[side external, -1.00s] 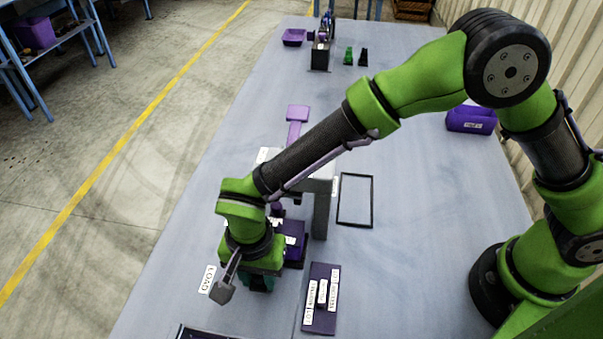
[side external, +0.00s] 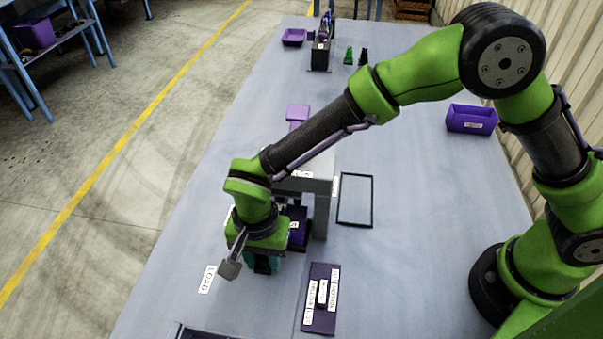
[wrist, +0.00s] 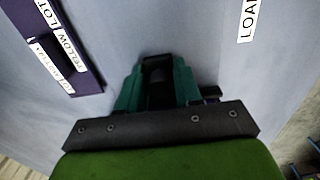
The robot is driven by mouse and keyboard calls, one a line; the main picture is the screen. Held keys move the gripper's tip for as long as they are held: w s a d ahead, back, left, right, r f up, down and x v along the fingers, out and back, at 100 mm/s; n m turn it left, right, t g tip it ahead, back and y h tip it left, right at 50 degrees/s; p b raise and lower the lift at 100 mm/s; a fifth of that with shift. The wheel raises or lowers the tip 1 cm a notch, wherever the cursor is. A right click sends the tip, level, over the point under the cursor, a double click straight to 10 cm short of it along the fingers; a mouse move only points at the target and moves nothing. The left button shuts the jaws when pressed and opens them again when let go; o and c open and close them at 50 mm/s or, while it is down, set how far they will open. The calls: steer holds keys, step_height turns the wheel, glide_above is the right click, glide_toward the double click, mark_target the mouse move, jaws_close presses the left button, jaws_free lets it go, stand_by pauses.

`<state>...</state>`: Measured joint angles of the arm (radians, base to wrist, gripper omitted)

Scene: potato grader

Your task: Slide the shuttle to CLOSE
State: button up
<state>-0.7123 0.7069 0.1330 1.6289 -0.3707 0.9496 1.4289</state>
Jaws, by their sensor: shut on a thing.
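My gripper (side external: 263,265) hangs low over the table, just in front of a grey frame (side external: 321,208). In the wrist view its teal fingers (wrist: 157,88) are closed around a dark piece (wrist: 157,68), which I take to be part of the shuttle. Most of that piece is hidden by the fingers and wrist. A dark purple block with a white label (side external: 297,225) sits right beside the gripper, partly under the frame. I cannot read a CLOSE mark in either view.
A LOAD label (side external: 207,279) lies left of the gripper. A dark purple lot board (side external: 312,322) lies to the right, also in the wrist view (wrist: 86,82). A black rectangular outline (side external: 371,202) and purple bin (side external: 472,119) are farther right. Bare table lies between them.

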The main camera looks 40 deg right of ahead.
steer(key=shift+w+d, duration=1.3)
steer(key=o, duration=0.5)
steer(key=shift+o, duration=0.2)
